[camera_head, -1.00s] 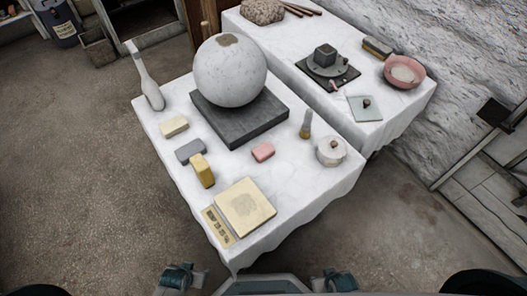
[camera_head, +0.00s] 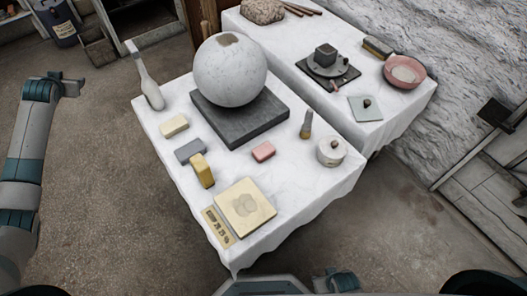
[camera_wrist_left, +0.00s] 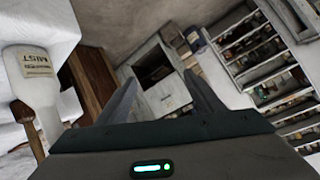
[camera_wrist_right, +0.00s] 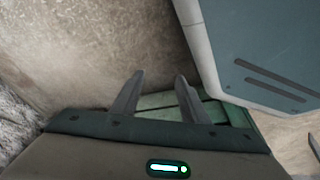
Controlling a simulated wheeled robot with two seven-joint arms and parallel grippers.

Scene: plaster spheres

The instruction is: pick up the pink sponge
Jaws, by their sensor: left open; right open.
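The pink sponge (camera_head: 263,152) is a small block lying on the white-covered front table (camera_head: 290,193), in front of the dark slab. My left gripper (camera_head: 72,85) is raised at the far left of the head view, beyond the table's left side and well away from the sponge. In the left wrist view its two fingers (camera_wrist_left: 158,95) are spread and empty. Neither wrist view shows the sponge.
A plaster sphere (camera_head: 230,70) rests on a dark slab (camera_head: 240,121). Around the sponge are a brush (camera_head: 306,125), a lidded white pot (camera_head: 331,151), a yellow sponge (camera_head: 203,171), a grey block (camera_head: 190,151), a cream block (camera_head: 173,125) and a square board (camera_head: 262,211). A white bottle (camera_head: 151,92) stands at the left edge.

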